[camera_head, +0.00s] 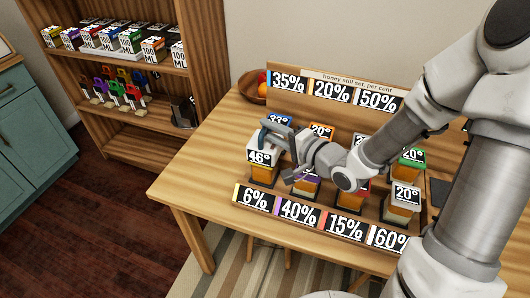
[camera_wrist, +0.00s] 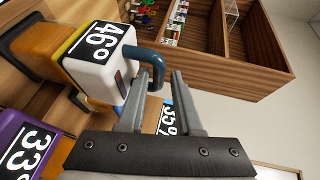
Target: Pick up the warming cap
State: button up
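A white cap labelled 46° (camera_head: 262,156) sits on an amber jar (camera_head: 263,175) at the left front of the table rack. In the wrist view the white cap (camera_wrist: 96,66) has a dark blue-teal looped handle (camera_wrist: 150,56) on its side facing the fingers. My gripper (camera_head: 272,129) is at this cap's handle. In the wrist view my gripper (camera_wrist: 161,76) has its fingers apart, with the handle's outer part between or just before the tips. A gap shows by the right finger. Whether either finger touches the handle cannot be told.
A purple-topped 33° jar (camera_wrist: 26,150) stands close by. Other jars include an orange-topped one (camera_head: 320,131), a green-topped one (camera_head: 412,157) and a white-topped 20° one (camera_head: 405,194). Percent signs (camera_head: 298,212) line the front. A shelf unit (camera_head: 206,60) stands behind left.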

aim_at(258, 132)
jog(key=shift+d+f+b+x, duration=0.1)
jog(key=shift+f+b+x, duration=0.05)
jog(key=shift+b+x, duration=0.9)
jog(key=shift+d+f+b+x, duration=0.1)
jog(key=shift+b+x, duration=0.7)
jog(key=shift+x, duration=0.5)
jog(key=shift+w+a+r, duration=0.1)
jog(key=shift+w+a, duration=0.25)
jog(key=shift+w, duration=0.1)
grip_shut()
